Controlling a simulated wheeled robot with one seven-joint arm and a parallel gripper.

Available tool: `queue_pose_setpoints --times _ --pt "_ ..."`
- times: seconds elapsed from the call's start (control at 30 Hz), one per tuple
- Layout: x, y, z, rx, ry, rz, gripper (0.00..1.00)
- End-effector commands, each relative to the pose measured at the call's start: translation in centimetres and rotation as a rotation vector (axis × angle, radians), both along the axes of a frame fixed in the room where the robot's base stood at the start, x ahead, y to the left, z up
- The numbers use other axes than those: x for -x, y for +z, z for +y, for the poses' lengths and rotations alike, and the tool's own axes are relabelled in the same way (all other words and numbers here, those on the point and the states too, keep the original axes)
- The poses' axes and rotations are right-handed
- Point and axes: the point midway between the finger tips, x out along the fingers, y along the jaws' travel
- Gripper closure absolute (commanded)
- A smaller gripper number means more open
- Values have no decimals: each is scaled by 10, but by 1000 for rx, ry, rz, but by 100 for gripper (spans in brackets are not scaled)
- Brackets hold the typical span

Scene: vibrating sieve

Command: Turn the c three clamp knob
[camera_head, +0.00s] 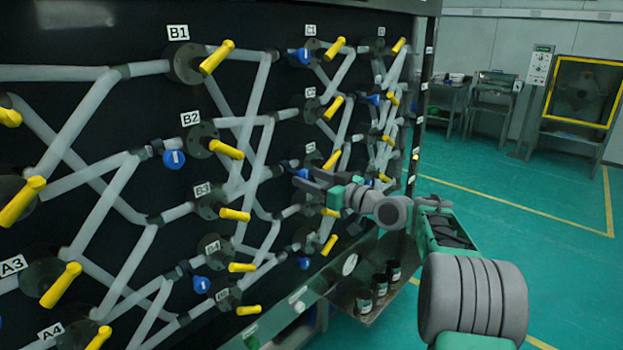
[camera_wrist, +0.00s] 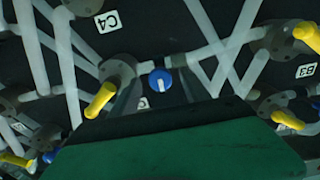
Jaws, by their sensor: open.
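In the wrist view the knob shows between the fingers, above the green gripper body. I cannot tell whether the fingers touch it.
Several yellow valve handles stick out around my gripper, including one (camera_wrist: 99,101) left of the knob in the wrist view. Grey pipes cross the black panel. Dark bottles (camera_head: 380,284) stand on a shelf (camera_head: 351,308) below. The green floor (camera_head: 500,190) at right is open.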

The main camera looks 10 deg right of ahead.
Motion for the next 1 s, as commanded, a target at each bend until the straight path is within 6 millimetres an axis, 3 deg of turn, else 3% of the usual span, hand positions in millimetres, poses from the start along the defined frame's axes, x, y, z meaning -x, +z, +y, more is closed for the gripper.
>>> queue_pose_setpoints --times 0.13,0.77,1.0 --pt "0 0 0 0 0 0 47" --pt "0 0 0 1 0 1 99" --pt "1 0 0 -2 0 3 100"
